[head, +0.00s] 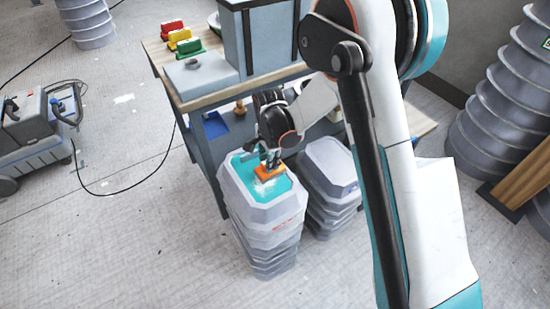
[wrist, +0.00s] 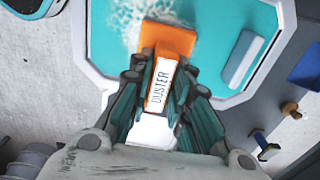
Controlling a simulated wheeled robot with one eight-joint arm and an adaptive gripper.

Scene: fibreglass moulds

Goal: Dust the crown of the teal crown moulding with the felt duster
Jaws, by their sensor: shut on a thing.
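The teal crown of the moulding (head: 284,183) tops a stack of grey moulds on the floor, and whitish dust lies on part of it. In the wrist view the teal crown (wrist: 215,25) fills the upper middle, with white dust beside the duster's far end. The felt duster (head: 270,173) is an orange block; in the wrist view its handle (wrist: 158,88) carries a white label reading DUSTER. My gripper (head: 269,160) is shut on the duster, over the crown. The duster's underside is hidden, so I cannot tell whether it touches the surface.
A second, lower stack of grey moulds (head: 330,168) stands just right. Behind is a workbench (head: 180,98) with red, yellow and green blocks (head: 184,39) and a large grey box (head: 262,45). A wheeled machine (head: 35,135) stands left, its cable on the open floor.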

